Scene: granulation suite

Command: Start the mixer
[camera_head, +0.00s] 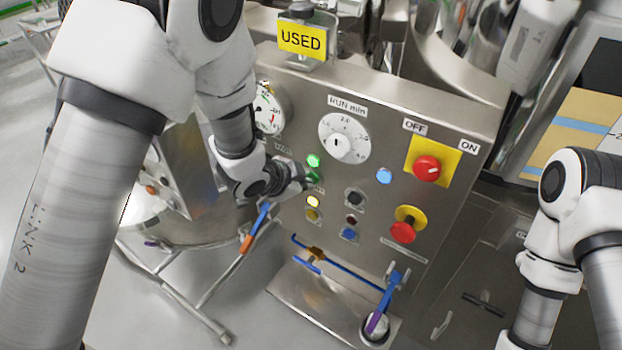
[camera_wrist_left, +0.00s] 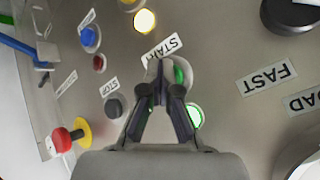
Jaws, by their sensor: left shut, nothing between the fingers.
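The mixer's control panel (camera_head: 370,105) is a steel face with buttons, lamps and dials. My left gripper (camera_head: 306,184) is shut and empty, with its fingertips at the green start button (camera_head: 317,177). In the left wrist view the shut fingertips (camera_wrist_left: 165,82) overlap the green button (camera_wrist_left: 181,72) below the START label (camera_wrist_left: 162,49). They hide part of it, and I cannot tell whether it is pressed in. A green lamp (camera_head: 313,160) beside it is lit. The red main switch (camera_head: 427,168) sits on a yellow plate between OFF and ON labels. My right gripper is out of view.
A red emergency stop (camera_head: 403,232) with a yellow collar, a black button (camera_head: 355,197) and a blue button (camera_head: 349,235) are nearby. A lit yellow lamp (camera_head: 313,202) is below the start button. A yellow USED sign (camera_head: 302,40) stands on top.

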